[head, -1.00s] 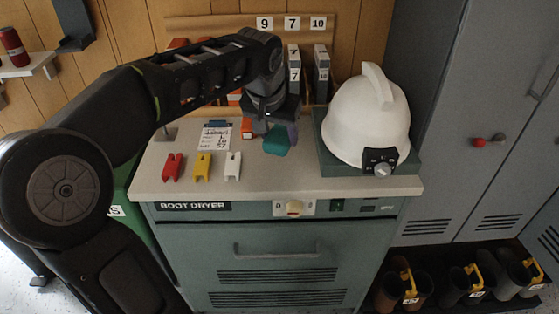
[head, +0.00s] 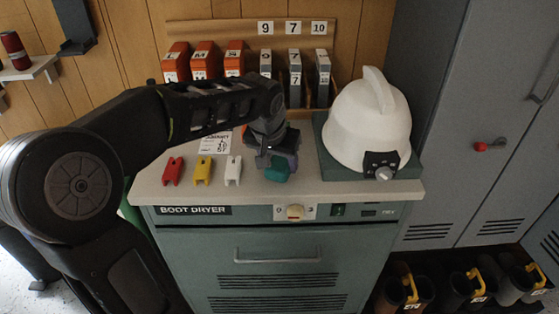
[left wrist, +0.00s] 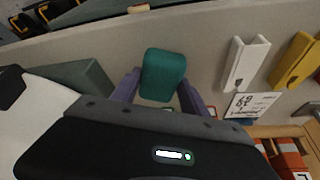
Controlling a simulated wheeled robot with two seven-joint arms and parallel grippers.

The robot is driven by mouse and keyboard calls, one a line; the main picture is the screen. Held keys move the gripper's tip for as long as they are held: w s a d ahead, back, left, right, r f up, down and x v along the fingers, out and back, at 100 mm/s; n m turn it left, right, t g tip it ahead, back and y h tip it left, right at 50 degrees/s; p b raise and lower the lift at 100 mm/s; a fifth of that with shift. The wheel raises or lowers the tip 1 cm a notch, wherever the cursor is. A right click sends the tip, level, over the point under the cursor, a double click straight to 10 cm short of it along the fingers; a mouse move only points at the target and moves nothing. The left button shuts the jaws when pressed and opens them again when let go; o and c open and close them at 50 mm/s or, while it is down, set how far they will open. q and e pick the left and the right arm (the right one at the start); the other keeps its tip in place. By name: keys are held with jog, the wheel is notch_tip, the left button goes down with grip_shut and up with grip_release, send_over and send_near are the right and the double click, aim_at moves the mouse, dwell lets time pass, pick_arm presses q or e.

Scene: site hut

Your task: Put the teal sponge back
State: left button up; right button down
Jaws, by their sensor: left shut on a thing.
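The teal sponge (head: 277,172) is held in my left gripper (head: 283,160), above or on the front part of the boot dryer's pale top; I cannot tell whether it touches the surface. In the left wrist view the sponge (left wrist: 163,74) sits between the two purple fingers of my left gripper (left wrist: 160,92), which are shut on it. My right gripper is in neither view.
Red (head: 172,171), yellow (head: 203,170) and white (head: 233,169) clips stand left of the sponge on the boot dryer top (head: 150,184). A white helmet (head: 368,120) stands to the right.

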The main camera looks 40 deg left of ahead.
pick_arm(q)
jog(key=o, duration=1)
jog(key=shift+f, duration=0.15)
jog(key=o, duration=0.4)
jog(key=shift+o, duration=0.2)
jog(key=shift+r, duration=0.4)
jog(key=v, duration=1.1)
jog(key=shift+s+r+p, duration=0.2)
jog(key=shift+r+p, duration=0.1)
